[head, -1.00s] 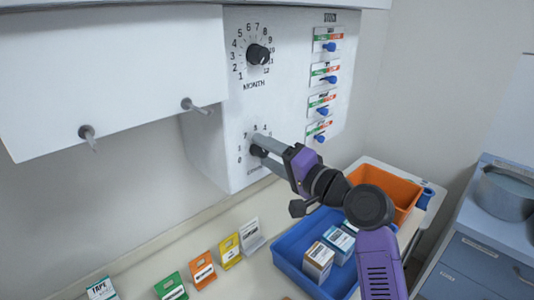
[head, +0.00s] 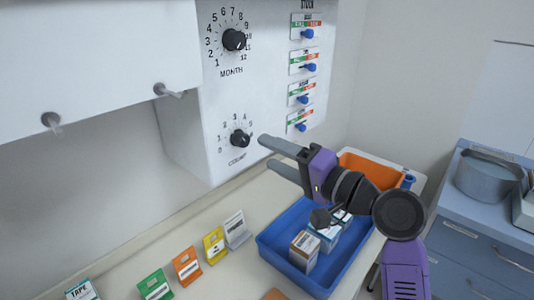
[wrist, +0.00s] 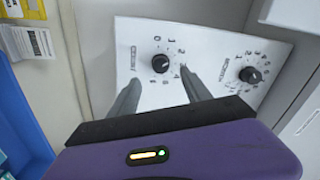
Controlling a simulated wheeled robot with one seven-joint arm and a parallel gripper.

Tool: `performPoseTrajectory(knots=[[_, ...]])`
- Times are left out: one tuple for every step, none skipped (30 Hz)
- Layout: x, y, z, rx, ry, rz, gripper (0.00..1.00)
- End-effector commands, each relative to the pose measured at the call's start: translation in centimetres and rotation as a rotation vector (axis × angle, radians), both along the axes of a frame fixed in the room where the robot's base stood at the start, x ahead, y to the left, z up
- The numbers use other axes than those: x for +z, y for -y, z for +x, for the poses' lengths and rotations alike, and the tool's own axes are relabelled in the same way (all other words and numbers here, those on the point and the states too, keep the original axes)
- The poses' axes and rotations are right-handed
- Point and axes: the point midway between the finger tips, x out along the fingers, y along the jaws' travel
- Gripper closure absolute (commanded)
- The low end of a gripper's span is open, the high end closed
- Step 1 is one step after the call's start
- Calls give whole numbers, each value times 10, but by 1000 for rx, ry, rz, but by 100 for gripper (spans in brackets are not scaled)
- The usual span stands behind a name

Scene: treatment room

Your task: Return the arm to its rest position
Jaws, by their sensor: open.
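My gripper (head: 267,152) is open and empty in the head view, apart from the panel and to the right of the lower black knob, marked COUNT (head: 240,138). Its two grey fingers point left toward the white panel (head: 190,130). In the wrist view my gripper (wrist: 160,85) shows its fingers spread, with the COUNT knob (wrist: 160,63) beyond them. The upper MONTH knob (head: 234,40) is on the same panel and shows at the right of the wrist view (wrist: 250,75).
Several blue sliders (head: 303,99) run down the panel's right side. Below my gripper stand a blue tray (head: 335,283) with small boxes and an orange bin (head: 375,169). Several coloured cards (head: 187,266) line the counter. A pot (head: 488,178) sits on the blue cabinet at right.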

Motion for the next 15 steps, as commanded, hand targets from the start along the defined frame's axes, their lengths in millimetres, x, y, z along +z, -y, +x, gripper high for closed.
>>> performPoseTrajectory(knots=[[0, 0, 0, 0, 0, 0, 43], [0, 0, 0, 0, 0, 0, 43], [0, 0, 0, 0, 0, 0, 43], [0, 0, 0, 0, 0, 0, 43], [0, 0, 0, 0, 0, 0, 43], [0, 0, 0, 0, 0, 0, 43], [0, 0, 0, 0, 2, -1, 43], [0, 0, 0, -1, 5, -3, 43], [2, 1, 1, -6, 18, -5, 43], [5, 2, 3, -15, 33, -4, 43], [7, 4, 5, -28, 48, -6, 43], [11, 9, 9, -56, 78, -10, 43], [17, 13, 12, -80, 106, -14, 43], [24, 17, 15, -108, 140, -19, 43], [33, 25, 19, -151, 190, -27, 43]])
